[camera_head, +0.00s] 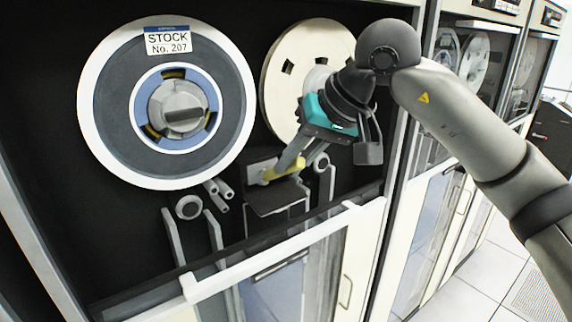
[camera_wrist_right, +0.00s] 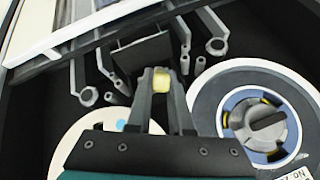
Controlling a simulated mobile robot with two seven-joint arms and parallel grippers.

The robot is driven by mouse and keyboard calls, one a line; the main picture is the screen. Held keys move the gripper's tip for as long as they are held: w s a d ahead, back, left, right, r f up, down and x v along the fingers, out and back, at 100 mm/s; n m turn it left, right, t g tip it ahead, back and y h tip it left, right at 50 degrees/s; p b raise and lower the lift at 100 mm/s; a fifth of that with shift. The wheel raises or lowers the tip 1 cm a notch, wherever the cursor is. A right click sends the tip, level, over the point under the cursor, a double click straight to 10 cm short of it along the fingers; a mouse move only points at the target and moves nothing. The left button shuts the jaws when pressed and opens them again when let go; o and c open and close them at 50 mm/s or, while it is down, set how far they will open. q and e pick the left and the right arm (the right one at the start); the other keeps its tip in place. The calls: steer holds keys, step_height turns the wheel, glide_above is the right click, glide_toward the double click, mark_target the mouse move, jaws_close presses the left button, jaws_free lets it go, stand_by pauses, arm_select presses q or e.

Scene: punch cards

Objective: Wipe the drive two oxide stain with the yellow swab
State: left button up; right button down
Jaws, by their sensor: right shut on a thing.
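My right gripper (camera_head: 284,168) reaches in from the right, pointing down and left, with its fingers shut on the yellow swab (camera_head: 279,174). The swab lies across the fingertips, its left end in front of a small grey metal block (camera_head: 262,163) below and between the two reels. I cannot tell whether it touches the block. In the right wrist view the swab (camera_wrist_right: 160,82) shows as a yellow piece between the fingertips (camera_wrist_right: 160,78), with a dark block (camera_wrist_right: 140,52) just beyond. The oxide stain cannot be made out. My left gripper is not in view.
A large reel labelled STOCK No. 207 (camera_head: 98,100) is at upper left. A cream reel (camera_head: 277,92) is partly behind my right gripper. Guide rollers (camera_head: 188,207) flank the block. A white-railed glass door (camera_head: 262,246) stands below. More drives (camera_head: 478,62) are at right.

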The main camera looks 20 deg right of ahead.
steer(key=shift+w+d+r, duration=0.7)
steer(key=shift+d+r, duration=0.05)
steer(key=shift+d, duration=1.2)
steer(key=a, duration=0.1)
steer(key=s+a, duration=0.1)
steer(key=a, duration=0.1)
steer(key=s+a, duration=0.1)
steer(key=a, duration=0.1)
steer(key=shift+a, duration=0.2)
stand_by(1.5)
